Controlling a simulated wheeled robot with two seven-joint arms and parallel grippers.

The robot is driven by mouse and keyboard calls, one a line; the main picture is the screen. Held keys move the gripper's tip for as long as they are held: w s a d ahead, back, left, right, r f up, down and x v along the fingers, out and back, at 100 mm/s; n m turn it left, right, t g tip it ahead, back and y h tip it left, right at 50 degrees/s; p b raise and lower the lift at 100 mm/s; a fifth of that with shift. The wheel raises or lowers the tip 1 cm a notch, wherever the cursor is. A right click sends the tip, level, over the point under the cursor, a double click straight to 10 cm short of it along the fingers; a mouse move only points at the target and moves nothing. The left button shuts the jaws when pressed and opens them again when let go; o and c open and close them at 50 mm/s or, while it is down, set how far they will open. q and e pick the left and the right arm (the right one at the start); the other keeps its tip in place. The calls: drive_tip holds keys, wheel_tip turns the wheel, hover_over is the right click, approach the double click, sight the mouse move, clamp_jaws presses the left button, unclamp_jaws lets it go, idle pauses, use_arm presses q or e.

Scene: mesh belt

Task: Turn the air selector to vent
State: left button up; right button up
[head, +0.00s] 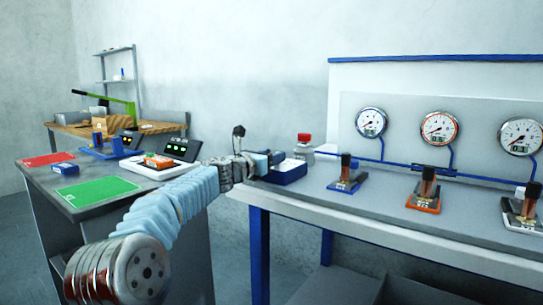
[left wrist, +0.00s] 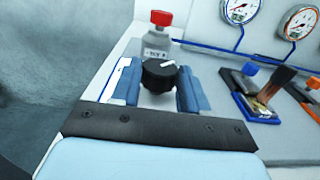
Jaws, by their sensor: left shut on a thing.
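The air selector shows in the left wrist view as a round black knob (left wrist: 160,76) with a white pointer mark. The mark points to the right and slightly up in that view. My left gripper (left wrist: 157,84) has one light-blue finger on each side of the knob and is shut on it. In the head view my left gripper (head: 267,160) reaches the left end of the bench, at a blue box (head: 291,176) with a pale top. The knob is hidden behind the gripper there. I cannot read any vent label. My right gripper is not in view.
A grey bottle with a red cap (head: 304,146) stands just behind the selector. Several gauges (head: 371,122) are on the back panel, with lever valves (head: 345,175) on the bench (head: 385,210) before them. A side table with a green mat (head: 95,190) is at left.

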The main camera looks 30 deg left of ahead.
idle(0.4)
use_arm(q)
drive_tip(key=o, duration=1.1)
drive_tip(key=shift+c, duration=0.2)
drive_tip(key=s+a+b, duration=0.1)
drive_tip(key=s+b, duration=0.2)
drive_tip(key=s, duration=1)
drive_tip(key=shift+s+a, duration=0.15)
drive_tip(key=shift+s, duration=0.2)
